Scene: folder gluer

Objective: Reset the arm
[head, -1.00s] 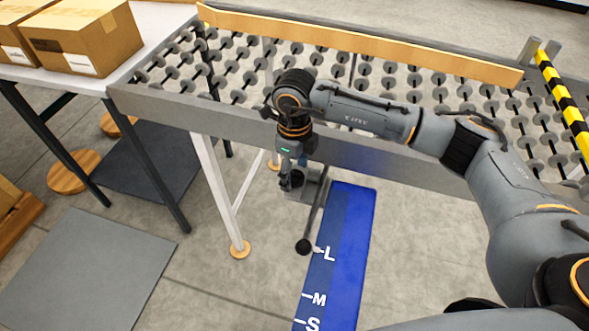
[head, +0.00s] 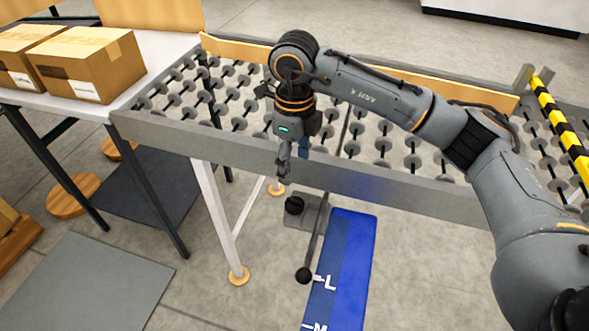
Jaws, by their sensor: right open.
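My right gripper (head: 284,174) points down in front of the near rail of the roller conveyor (head: 400,186). It is open and holds nothing that I can see. Below it is a lever (head: 315,243) with a black ball knob at its near end and a black knob at its base. The lever lies beside a blue scale plate (head: 345,260) with white marks, L and M in view. The gripper is apart from the lever. My left gripper is not in view.
Cardboard boxes (head: 88,62) stand on a white table (head: 160,50) at the left. A yellow and black striped bar (head: 562,125) is at the conveyor's right end. A grey mat (head: 85,285) lies on the floor at the lower left. The floor right of the blue plate looks clear.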

